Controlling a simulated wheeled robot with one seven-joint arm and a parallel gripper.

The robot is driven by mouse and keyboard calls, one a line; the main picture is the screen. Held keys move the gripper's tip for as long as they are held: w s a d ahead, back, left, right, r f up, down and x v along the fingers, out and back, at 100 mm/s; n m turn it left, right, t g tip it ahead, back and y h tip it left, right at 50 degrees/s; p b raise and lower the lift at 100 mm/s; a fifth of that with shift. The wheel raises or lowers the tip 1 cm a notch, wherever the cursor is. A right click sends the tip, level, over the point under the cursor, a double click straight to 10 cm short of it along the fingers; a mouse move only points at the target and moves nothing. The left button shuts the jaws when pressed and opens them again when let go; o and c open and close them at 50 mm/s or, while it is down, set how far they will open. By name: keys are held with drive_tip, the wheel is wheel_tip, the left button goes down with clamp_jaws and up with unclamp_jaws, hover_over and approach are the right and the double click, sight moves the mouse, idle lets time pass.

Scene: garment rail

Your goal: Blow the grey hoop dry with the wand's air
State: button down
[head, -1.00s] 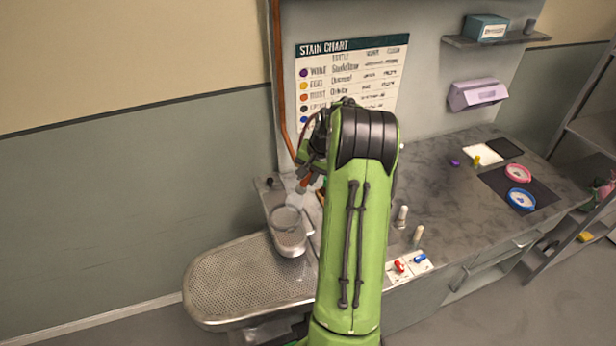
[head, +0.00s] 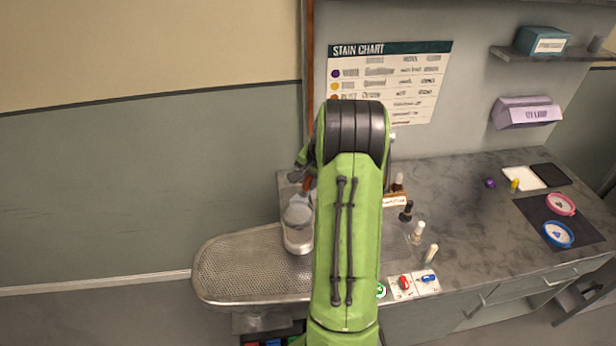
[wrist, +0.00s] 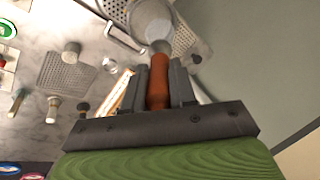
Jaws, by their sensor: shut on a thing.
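My gripper (wrist: 159,80) is shut on the wand's orange-brown handle (wrist: 158,88) in the wrist view. The wand's grey end points away from the fingers, with a pale, see-through cone (wrist: 151,18) beyond it. In the head view the wand (head: 306,186) shows just left of my green arm, which hides most of the gripper. It is above the small metal board (head: 298,246). A pale grey round shape, apparently the grey hoop (head: 298,216), shows over this board below the wand. The pale cone blurs its outline, and I cannot tell its wetness.
A large perforated board (head: 235,270) lies front left. Several small bottles (head: 418,232) stand on the counter right of my arm, near red and blue switches (head: 404,283). Pink (head: 561,204) and blue (head: 558,234) hoops lie on a dark mat far right.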

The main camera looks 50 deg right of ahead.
sight(306, 195)
drive_tip(key=shift+a+f, duration=0.15)
drive_tip(key=f, duration=0.2)
drive_tip(key=w+a+f, duration=0.1)
drive_tip(key=shift+f, duration=0.1)
drive_tip(key=shift+s+d+f+b, duration=0.15)
drive_tip(key=shift+f+b, duration=0.3)
drive_tip(key=shift+f, duration=0.2)
drive_tip(key=shift+s+d+f+b, duration=0.15)
drive_tip(key=shift+f+b, duration=0.25)
drive_tip(key=shift+f, duration=0.2)
drive_tip(key=shift+w+a, duration=0.1)
drive_tip(key=shift+w, duration=0.05)
